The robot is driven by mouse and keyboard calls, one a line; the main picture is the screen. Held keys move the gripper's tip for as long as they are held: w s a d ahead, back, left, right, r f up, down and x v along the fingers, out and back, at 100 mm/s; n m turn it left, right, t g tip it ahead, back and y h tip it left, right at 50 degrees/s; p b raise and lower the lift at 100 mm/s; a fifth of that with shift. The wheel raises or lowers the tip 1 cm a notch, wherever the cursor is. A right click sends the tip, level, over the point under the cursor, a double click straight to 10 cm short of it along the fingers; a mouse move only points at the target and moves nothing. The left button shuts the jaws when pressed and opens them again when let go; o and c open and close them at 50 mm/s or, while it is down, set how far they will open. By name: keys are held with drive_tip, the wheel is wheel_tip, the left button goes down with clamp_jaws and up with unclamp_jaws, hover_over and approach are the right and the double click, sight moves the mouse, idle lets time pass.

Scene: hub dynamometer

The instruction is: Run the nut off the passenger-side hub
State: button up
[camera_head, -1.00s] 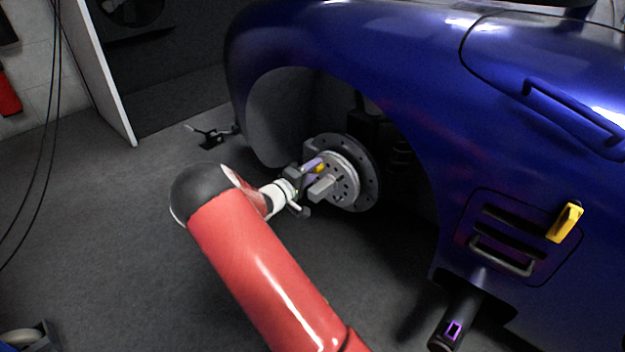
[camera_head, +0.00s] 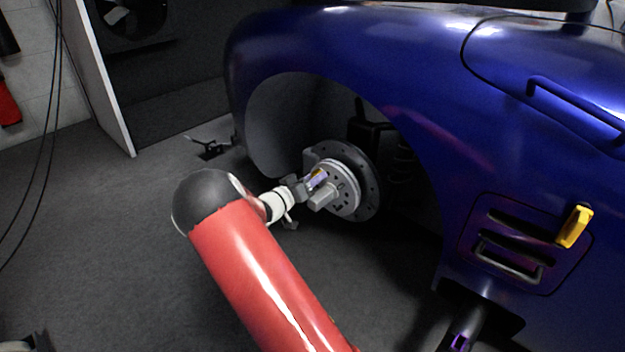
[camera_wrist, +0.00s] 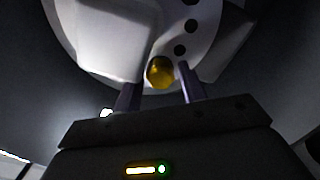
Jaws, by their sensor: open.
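The hub (camera_head: 342,187) with its grey brake disc (camera_head: 368,190) stands in the wheel arch of the blue car. A small yellow-gold nut (camera_head: 319,172) shows at the hub face, partly hidden by my gripper. In the wrist view the nut (camera_wrist: 160,72) is round and gold, just beyond and between the fingertips, beside a pale block (camera_wrist: 112,40) on the hub. My gripper (camera_wrist: 158,85) is open, with one finger on each side below the nut. In the head view my gripper (camera_head: 311,181) is at the hub face. Whether the fingers touch the nut I cannot tell.
The blue fender (camera_head: 400,80) arches over the hub. A yellow handle (camera_head: 574,227) sits on the vented side panel at the right. A dark metal stand (camera_head: 210,147) lies on the floor behind. The grey floor (camera_head: 110,230) at left is clear.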

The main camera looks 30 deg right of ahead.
drive_tip(key=m, duration=0.9)
drive_tip(key=shift+m, duration=0.4)
